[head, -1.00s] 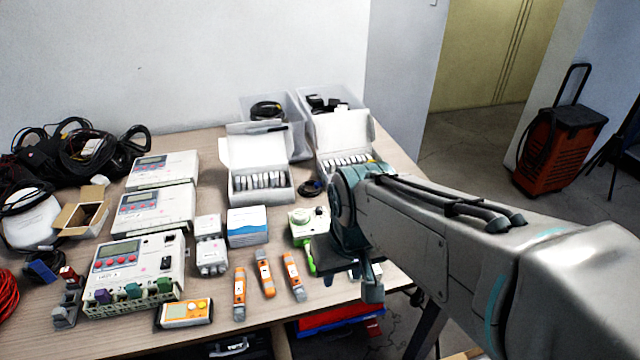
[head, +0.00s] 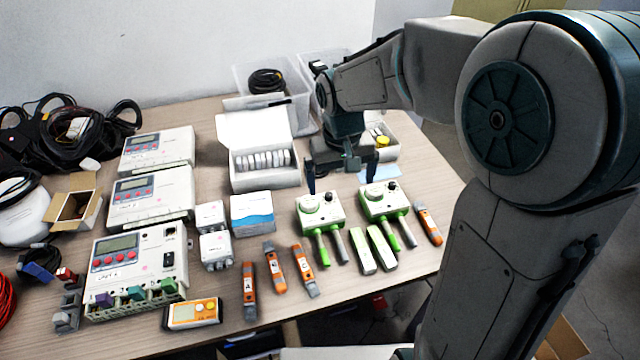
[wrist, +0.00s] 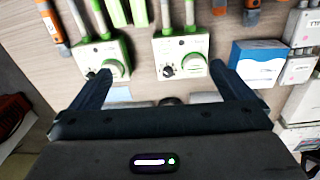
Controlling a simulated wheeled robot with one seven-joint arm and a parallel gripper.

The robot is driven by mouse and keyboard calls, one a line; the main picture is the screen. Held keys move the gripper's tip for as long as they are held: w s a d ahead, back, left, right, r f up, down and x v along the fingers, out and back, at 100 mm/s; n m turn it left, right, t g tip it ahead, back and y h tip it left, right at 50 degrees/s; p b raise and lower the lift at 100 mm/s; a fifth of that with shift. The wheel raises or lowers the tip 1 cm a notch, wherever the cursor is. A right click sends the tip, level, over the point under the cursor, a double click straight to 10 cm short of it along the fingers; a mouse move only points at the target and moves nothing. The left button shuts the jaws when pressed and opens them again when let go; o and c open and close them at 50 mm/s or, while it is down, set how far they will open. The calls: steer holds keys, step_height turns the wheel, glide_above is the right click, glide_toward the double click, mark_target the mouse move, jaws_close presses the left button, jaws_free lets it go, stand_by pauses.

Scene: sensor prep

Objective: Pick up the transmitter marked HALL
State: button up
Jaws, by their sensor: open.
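Two small white boxes with fittings along their lower edges, likely the transmitters, lie at the middle of the table. The rear box (head: 210,217) is directly behind the front box (head: 214,250). Both show at the right edge of the wrist view, one higher up (wrist: 303,28) and one lower down (wrist: 296,71). Their markings are too small to read, so I cannot tell which says HALL. My gripper (head: 341,178) is open and empty, right of and behind both boxes. In the wrist view my gripper (wrist: 160,72) has its fingers wide apart.
A blue-and-white box (head: 252,214) stands right beside the small boxes. Green-and-white handled devices (head: 320,212) (head: 381,203) lie near my gripper. Orange testers (head: 275,268) lie in front. Large white instruments (head: 150,198) stand left. An open white carton (head: 262,165) is behind.

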mark_target(321, 210)
steer(key=shift+n, duration=0.3)
steer(key=w+a+f, duration=0.1)
steer(key=f, duration=0.2)
steer(key=w+a+f, duration=0.1)
steer(key=f, duration=0.2)
steer(key=w+a+f, duration=0.1)
steer(key=f, duration=0.3)
steer(key=shift+w+a, duration=0.1)
steer(key=shift+a, duration=0.3)
steer(key=shift+w+a+f, duration=0.1)
steer(key=shift+f, duration=1.3)
steer(key=shift+w+a+f, duration=0.1)
steer(key=shift+f, duration=1.3)
steer(key=c, duration=0.8)
